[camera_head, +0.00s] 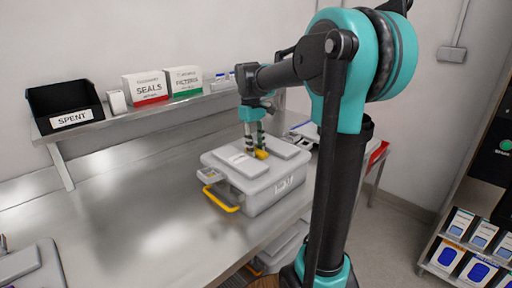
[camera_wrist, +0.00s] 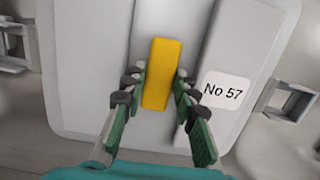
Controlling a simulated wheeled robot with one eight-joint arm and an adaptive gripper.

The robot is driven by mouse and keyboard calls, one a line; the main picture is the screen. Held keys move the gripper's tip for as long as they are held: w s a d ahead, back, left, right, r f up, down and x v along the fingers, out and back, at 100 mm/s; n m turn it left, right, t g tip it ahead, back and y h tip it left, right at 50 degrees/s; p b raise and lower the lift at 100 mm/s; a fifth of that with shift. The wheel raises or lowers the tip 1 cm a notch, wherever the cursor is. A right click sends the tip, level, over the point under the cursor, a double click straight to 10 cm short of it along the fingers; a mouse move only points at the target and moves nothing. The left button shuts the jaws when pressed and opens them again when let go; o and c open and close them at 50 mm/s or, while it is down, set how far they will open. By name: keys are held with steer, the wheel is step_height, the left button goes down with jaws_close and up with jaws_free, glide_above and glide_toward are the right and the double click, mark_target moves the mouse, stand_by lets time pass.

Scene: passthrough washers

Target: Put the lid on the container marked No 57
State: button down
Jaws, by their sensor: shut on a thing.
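A light grey box-shaped container (camera_head: 272,200) stands on the metal bench, with a pale lid (camera_head: 285,149) at its top. The lid appears to rest on or very close to the container; I cannot tell whether it is fully seated. A yellow block-like handle (camera_wrist: 158,74) stands up in the middle of the lid. A white label reading "No 57" (camera_wrist: 226,91) shows beside it in the wrist view. My gripper (camera_head: 257,152) points down over the lid, its fingers shut on the yellow handle. A yellow bail (camera_head: 221,199) sticks out at the container's left side.
A shelf behind holds a black "SPENT" bin (camera_head: 66,102), a "SEALS" box (camera_head: 146,88) and a "FILTERS" box (camera_head: 186,82). A grey flat object (camera_head: 35,268) lies at the bench's front left. The bench (camera_head: 130,215) left of the container is clear.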

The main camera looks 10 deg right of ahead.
steer(key=c, duration=1.1)
jaws_free()
steer(key=o, duration=0.5)
steer(key=shift+r, duration=0.15)
steer(key=shift+r, duration=3.4)
